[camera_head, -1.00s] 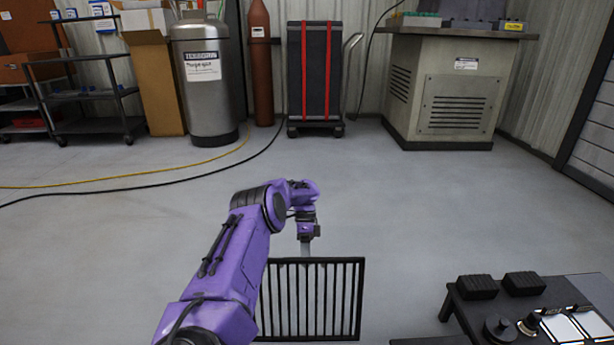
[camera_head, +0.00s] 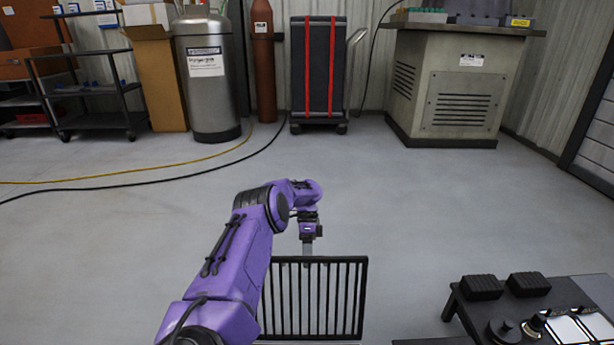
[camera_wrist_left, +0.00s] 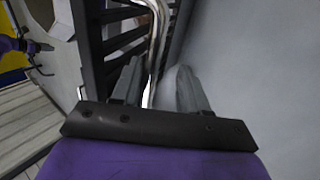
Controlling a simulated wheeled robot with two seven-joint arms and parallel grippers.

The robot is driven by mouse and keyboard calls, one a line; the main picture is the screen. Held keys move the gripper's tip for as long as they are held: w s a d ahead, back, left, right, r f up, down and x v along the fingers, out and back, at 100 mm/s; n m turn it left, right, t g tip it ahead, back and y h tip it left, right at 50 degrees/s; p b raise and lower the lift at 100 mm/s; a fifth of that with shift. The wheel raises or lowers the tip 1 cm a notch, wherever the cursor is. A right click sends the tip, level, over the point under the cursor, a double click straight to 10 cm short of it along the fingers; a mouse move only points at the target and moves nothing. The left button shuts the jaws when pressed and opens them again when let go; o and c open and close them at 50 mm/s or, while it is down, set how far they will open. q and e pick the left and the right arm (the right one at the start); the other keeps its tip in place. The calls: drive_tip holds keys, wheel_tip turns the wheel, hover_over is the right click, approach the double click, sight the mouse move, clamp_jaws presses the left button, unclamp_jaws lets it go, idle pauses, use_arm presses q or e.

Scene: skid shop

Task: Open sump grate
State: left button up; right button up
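The black barred sump grate (camera_head: 314,260) stands raised at the bottom middle of the head view, with pale floor showing between its bars. In the left wrist view the dark grate bars (camera_wrist_left: 90,50) are on the left. A shiny metal handle (camera_wrist_left: 157,30) runs between the two grey fingers of my left gripper (camera_wrist_left: 160,80). The fingers stand apart, with a gap visible around the handle; firm contact cannot be seen. My right gripper is out of view.
A low black bench (camera_head: 470,318) with knobs and pads stands at the bottom right. The grey floor (camera_head: 400,200) beyond the grate is clear. A yellow hose (camera_head: 110,178) and a black cable (camera_head: 120,186) lie at the left. A machine cabinet (camera_head: 455,90) stands at the back.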

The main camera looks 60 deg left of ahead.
use_arm(q)
drive_tip(key=shift+r, duration=0.1)
wheel_tip(320, 180, up, 4)
drive_tip(key=p, duration=0.3)
drive_tip(key=shift+d+r+p, duration=0.15)
drive_tip(key=shift+r+p, duration=0.1)
drive_tip(key=shift+p, duration=0.05)
drive_tip(key=d+r+p, duration=0.1)
drive_tip(key=s+d+r+p, duration=0.1)
drive_tip(key=r+p, duration=0.1)
drive_tip(key=s+d+r+p, duration=0.1)
drive_tip(key=r, duration=0.1)
drive_tip(key=shift+s+d+p, duration=0.15)
drive_tip(key=shift+s+p, duration=0.1)
drive_tip(key=shift+p, duration=0.15)
drive_tip(key=s+d+r+p, duration=0.3)
drive_tip(key=s+d+p, duration=0.1)
drive_tip(key=d, duration=0.3)
drive_tip(key=shift+s+d+r+p, duration=0.15)
drive_tip(key=shift+s+d+p, duration=0.2)
drive_tip(key=shift+s, duration=0.55)
